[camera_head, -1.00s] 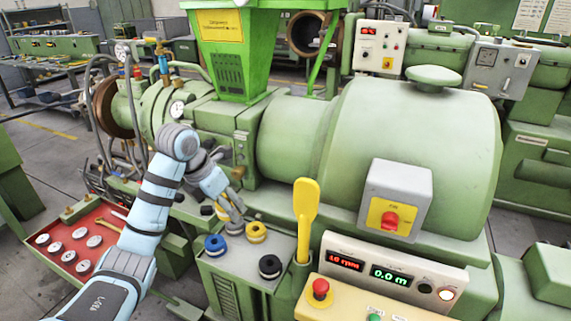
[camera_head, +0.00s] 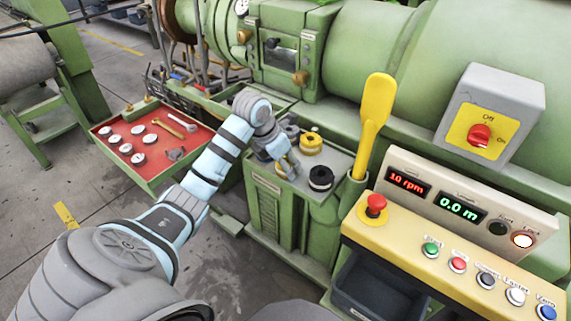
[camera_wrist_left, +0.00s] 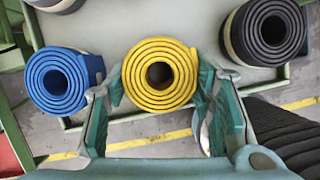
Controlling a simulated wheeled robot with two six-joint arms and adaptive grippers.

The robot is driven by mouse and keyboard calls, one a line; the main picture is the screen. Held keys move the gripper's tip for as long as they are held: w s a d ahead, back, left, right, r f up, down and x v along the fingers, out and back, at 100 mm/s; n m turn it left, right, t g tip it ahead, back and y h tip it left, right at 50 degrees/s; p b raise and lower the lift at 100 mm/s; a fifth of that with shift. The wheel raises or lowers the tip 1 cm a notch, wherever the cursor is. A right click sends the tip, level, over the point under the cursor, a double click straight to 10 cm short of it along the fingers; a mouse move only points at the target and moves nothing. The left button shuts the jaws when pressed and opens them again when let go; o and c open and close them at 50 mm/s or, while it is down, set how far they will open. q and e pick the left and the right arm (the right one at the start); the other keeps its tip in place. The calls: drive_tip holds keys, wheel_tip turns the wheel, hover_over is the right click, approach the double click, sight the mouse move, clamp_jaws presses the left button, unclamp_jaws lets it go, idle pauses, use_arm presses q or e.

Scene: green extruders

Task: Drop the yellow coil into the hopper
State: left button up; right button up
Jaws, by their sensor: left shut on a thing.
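In the left wrist view the yellow coil (camera_wrist_left: 160,75) shows end-on, with a finger pad on each side. My left gripper (camera_head: 291,170) is over the stand and shut on the coil; the fingers' contact is hard to see in the head view. My right gripper is not in view. The hopper's body is out of view now, above the top of the head view.
A black coil (camera_head: 320,178) stands on the stand (camera_head: 345,160); a blue coil (camera_wrist_left: 65,80) shows in the wrist view. A yellow paddle-shaped lever (camera_head: 375,120) rises at the right, beside the control panel (camera_head: 450,250). A red tray (camera_head: 145,140) lies left.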

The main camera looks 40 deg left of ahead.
use_arm(q)
drive_tip(key=o, duration=0.9)
drive_tip(key=shift+r, duration=0.35)
drive_tip(key=p+v, duration=0.1)
drive_tip(key=v, duration=1)
drive_tip(key=shift+s+r, duration=0.2)
